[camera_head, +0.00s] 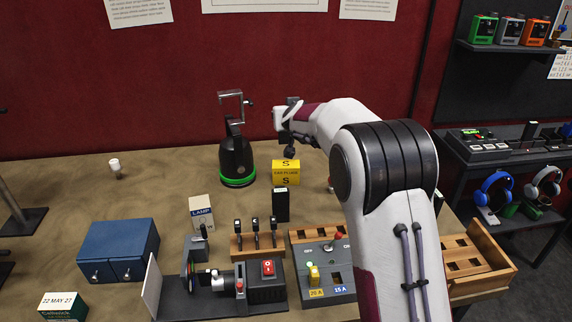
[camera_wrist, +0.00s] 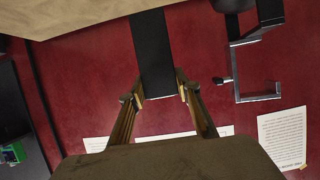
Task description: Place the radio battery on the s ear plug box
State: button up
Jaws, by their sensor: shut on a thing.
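The radio battery appears as a long black block (camera_wrist: 154,50) between my gripper's (camera_wrist: 160,95) two fingertips in the wrist view. My gripper is shut on it near one end. In the head view my gripper (camera_head: 290,122) is above the yellow S ear plug box (camera_head: 285,173). A small dark shape hangs beneath the gripper there, apart from the box by a little, but I cannot tell whether it is the battery's end. The box stands upright on the table, its top showing an S. It does not show in the wrist view.
A black clamp stand (camera_head: 237,160) with a green ring stands just left of the box. A black upright block (camera_head: 281,205), a lamp box (camera_head: 202,212) and a switch panel (camera_head: 322,268) stand in front. The brown table (camera_head: 60,180) is fairly clear at left.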

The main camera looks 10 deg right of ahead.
aim_at(287, 138)
jog(key=shift+f, duration=0.1)
jog(key=shift+f, duration=2.1)
jog(key=shift+f, duration=0.1)
jog(key=shift+f, duration=1.65)
jog(key=shift+f, duration=0.15)
jog(key=o, duration=1.2)
jog(key=shift+c, duration=0.2)
